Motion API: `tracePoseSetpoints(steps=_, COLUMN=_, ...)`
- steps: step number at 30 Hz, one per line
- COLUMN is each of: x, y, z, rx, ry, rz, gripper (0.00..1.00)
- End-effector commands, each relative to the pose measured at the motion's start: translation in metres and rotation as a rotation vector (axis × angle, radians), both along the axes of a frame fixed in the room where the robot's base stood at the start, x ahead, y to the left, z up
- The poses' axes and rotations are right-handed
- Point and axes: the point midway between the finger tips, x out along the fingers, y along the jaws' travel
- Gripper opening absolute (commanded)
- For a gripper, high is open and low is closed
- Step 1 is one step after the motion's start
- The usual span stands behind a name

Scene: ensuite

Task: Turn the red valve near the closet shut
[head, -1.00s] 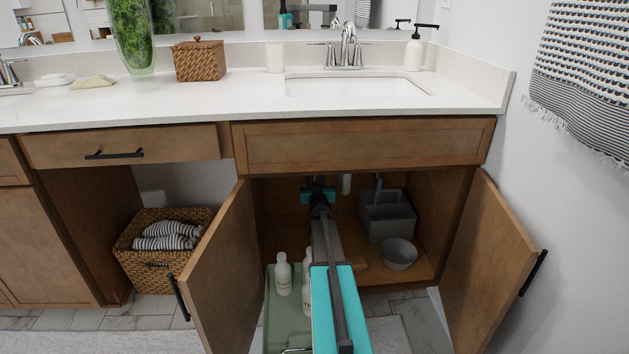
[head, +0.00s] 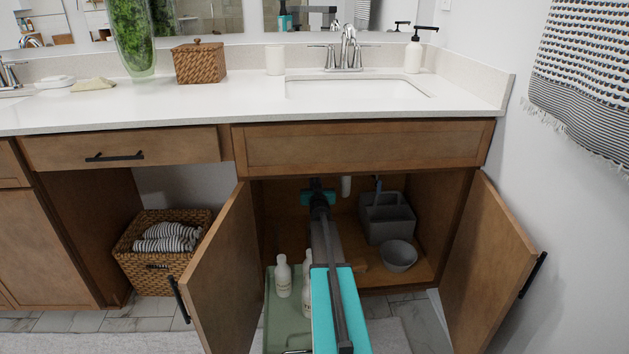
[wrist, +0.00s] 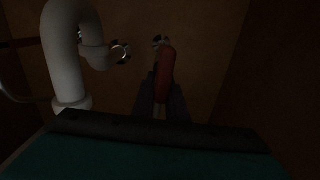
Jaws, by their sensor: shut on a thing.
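The red valve (wrist: 166,66) shows in the dark wrist view as a long red handle in front of a chrome fitting on the cabinet's back wall. My gripper (wrist: 161,98) is shut on this handle, with one dark finger on each side. In the head view my arm reaches between the open doors, and my gripper (head: 318,197) is deep inside the sink cabinet. The valve is hidden behind my arm there.
A white drain pipe (wrist: 70,55) stands close at left of my gripper. The open left door (head: 222,275) and right door (head: 490,265) flank my arm. A grey caddy (head: 387,222), a grey bowl (head: 398,256) and a green tray (head: 284,322) with bottles are nearby.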

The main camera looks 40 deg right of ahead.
Motion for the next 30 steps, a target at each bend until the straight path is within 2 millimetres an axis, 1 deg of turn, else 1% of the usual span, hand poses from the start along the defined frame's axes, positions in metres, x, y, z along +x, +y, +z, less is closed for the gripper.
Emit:
tracePoseSetpoints(steps=11, x=-0.003, y=-0.005, z=0.003, rx=0.142, ry=-0.117, rz=0.0, gripper=0.0)
tracePoseSetpoints(steps=30, x=-0.011, y=-0.016, z=-0.005, rx=0.57, ry=-0.479, rz=0.001, gripper=0.0)
